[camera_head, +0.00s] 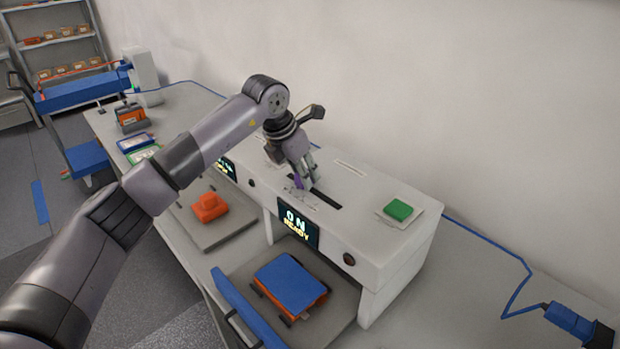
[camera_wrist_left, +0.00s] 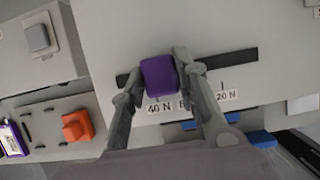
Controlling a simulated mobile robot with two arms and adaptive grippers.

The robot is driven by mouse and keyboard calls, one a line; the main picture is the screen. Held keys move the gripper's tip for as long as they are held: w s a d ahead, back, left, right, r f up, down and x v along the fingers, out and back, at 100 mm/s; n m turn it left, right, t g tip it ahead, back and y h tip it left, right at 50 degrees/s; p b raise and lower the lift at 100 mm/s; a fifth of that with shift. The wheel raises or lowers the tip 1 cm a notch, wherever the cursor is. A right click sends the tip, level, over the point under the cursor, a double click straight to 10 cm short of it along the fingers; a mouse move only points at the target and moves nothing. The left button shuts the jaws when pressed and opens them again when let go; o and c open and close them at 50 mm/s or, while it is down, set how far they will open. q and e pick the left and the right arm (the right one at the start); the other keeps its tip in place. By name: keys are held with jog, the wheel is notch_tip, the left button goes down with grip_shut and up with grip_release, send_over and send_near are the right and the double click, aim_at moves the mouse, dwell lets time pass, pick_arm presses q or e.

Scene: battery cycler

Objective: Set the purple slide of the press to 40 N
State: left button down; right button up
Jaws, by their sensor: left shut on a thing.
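The press (camera_head: 395,245) is a white bench unit with a dark slot (camera_head: 327,198) in its top. Its display (camera_head: 297,228) reads 0 N, READY. The purple slide (camera_head: 298,182) stands in the slot; it is small and partly hidden in the head view. In the left wrist view the slide (camera_wrist_left: 160,77) sits between the fingertips, directly above the 40 N label (camera_wrist_left: 158,106); a 20 N label (camera_wrist_left: 227,96) lies further right, and a label between them is partly hidden by a finger. My left gripper (camera_head: 303,174) is shut on the slide. My right gripper is out of view.
A green button (camera_head: 398,210) is on the press top at right. A second station with an orange block (camera_head: 209,207) is at left. A blue cable connector (camera_head: 580,326) lies at far right.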

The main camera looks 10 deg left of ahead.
pick_arm(q)
jog(key=shift+w+a, duration=0.5)
jog(key=shift+a, duration=0.25)
jog(key=shift+r, duration=0.15)
jog(key=c, duration=1.7)
grip_release()
jog(key=o, duration=0.5)
jog(key=shift+a, duration=0.1)
jog(key=shift+c, duration=0.2)
jog(key=v, duration=1.1)
jog(key=shift+s+r, duration=0.25)
jog(key=shift+r, duration=0.1)
jog(key=shift+a, duration=0.1)
